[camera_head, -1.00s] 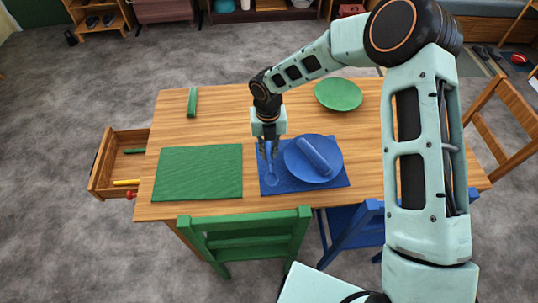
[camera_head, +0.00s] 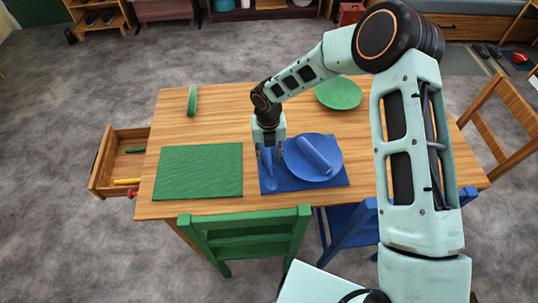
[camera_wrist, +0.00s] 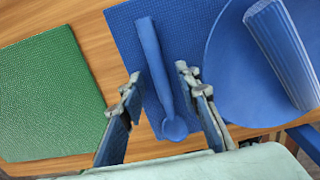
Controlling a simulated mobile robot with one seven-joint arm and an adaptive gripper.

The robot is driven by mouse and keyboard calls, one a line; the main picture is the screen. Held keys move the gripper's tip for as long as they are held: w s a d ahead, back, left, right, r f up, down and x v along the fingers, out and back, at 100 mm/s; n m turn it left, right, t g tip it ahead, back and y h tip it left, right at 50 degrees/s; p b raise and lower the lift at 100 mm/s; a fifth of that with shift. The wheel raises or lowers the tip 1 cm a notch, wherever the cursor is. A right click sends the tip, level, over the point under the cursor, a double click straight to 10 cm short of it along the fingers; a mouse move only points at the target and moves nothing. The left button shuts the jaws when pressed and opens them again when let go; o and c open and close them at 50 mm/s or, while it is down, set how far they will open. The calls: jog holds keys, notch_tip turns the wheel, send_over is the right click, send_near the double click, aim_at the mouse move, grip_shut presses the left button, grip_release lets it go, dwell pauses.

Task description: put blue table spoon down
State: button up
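The blue table spoon (camera_head: 271,184) lies on the blue placemat (camera_head: 343,178), left of the blue plate (camera_head: 331,177). In the wrist view the whole spoon (camera_wrist: 158,70) shows, with its bowl toward my gripper's base. My gripper (camera_head: 270,157) is low over the mat's left part. In the wrist view my gripper (camera_wrist: 158,76) is open, with one finger on each side of the spoon handle. The left finger is clear of the spoon; the right one is close to it, and I cannot tell whether they touch.
A blue rolled item (camera_head: 315,155) lies on the blue plate. A green placemat (camera_head: 197,172) is to the left, and a green plate (camera_head: 338,94) and a green item (camera_head: 192,101) are farther back. Green (camera_head: 245,235) and blue (camera_head: 350,235) chairs stand at the front. An open drawer (camera_head: 105,165) sticks out left.

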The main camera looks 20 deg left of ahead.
aim_at(269, 158)
notch_tip(269, 158, up, 12)
jog(key=shift+r+b, duration=0.15)
jog(key=shift+b, duration=0.25)
dwell(0.3)
